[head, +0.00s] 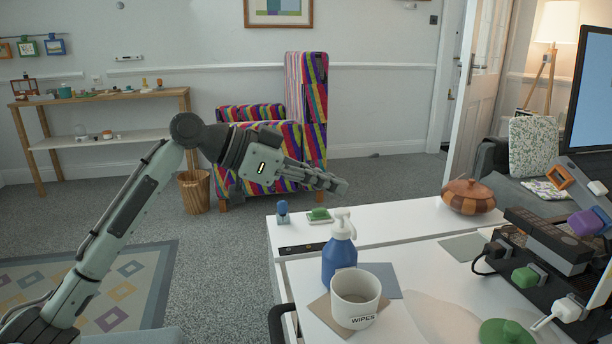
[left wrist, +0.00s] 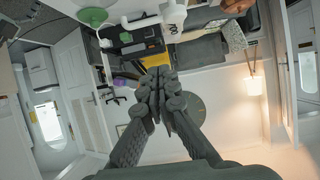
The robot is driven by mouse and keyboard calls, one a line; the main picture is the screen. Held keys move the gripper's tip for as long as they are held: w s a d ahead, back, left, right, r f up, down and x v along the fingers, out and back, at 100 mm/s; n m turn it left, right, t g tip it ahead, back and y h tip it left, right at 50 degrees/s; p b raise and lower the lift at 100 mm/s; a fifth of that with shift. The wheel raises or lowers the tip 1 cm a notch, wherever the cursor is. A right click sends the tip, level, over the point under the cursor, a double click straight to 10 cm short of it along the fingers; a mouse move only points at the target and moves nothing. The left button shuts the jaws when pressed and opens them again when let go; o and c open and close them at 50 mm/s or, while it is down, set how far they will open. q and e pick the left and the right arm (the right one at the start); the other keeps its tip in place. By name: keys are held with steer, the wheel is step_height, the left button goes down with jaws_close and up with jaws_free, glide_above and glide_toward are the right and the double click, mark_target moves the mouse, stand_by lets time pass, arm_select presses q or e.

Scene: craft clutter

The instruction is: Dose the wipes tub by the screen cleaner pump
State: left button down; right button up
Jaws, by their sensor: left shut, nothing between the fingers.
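The screen cleaner pump is a blue bottle (head: 339,262) with a white pump head (head: 342,222), standing upright on the white table. The wipes tub (head: 355,299) is a white open-topped tub with a "WIPES" label. It stands upright just in front and right of the bottle, on a brown square mat (head: 321,308), and hides part of the bottle's base. My left gripper (head: 341,186) is shut and empty, above and just behind the pump head, apart from it. Its closed fingers (left wrist: 159,88) also show in the left wrist view. My right gripper is out of view.
A green lid (head: 506,333) lies at the front right. A dark rack (head: 543,240) with several coloured items fills the right side. A blue stamp-like item (head: 282,211) and a green block on a dish (head: 319,215) stand behind the bottle. A wooden pot (head: 468,197) is farther back.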

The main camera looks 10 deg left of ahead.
mark_target(346, 222)
arm_select(q)
steer(key=shift+w+d+f, duration=0.1)
steer(key=shift+d+f, duration=0.1)
steer(key=shift+f, duration=0.65)
steer(key=shift+w+d+f, duration=0.1)
steer(key=shift+d+f, duration=0.15)
steer(key=shift+f, duration=0.55)
steer(key=shift+w+d+f, duration=0.1)
steer(key=shift+d+f, duration=0.1)
steer(key=shift+f, duration=0.65)
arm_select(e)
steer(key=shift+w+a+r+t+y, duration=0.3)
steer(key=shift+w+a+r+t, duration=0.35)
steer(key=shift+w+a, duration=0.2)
arm_select(q)
steer(key=shift+f, duration=0.95)
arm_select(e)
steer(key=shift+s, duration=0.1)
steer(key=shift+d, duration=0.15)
